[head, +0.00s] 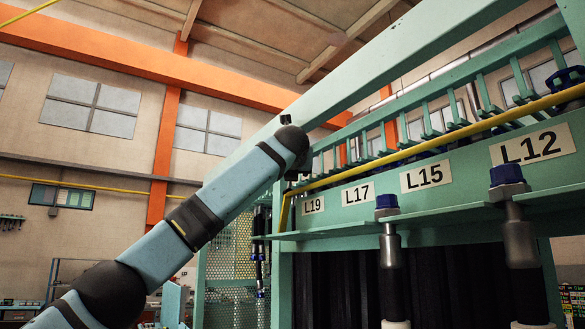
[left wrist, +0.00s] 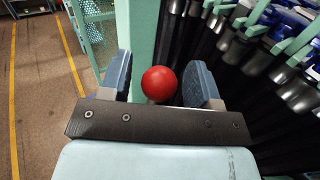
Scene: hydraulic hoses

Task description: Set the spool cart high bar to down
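A yellow bar (head: 440,138) runs along the teal spool cart (head: 450,190), above the row of labels, and bends down at its left end. I take it to be the high bar. In the left wrist view a round red knob (left wrist: 160,83) sits between the blue fingers of my left gripper (left wrist: 160,80). The fingers are apart, with gaps visible beside the knob. What the knob is fixed to is mostly hidden. In the head view my left arm reaches up to the cart's left end, and its fingers cannot be made out. My right gripper is not in view.
A teal post (left wrist: 145,35) stands just beyond the left fingers. Open floor with yellow lines (left wrist: 40,90) lies to the left in the wrist view.

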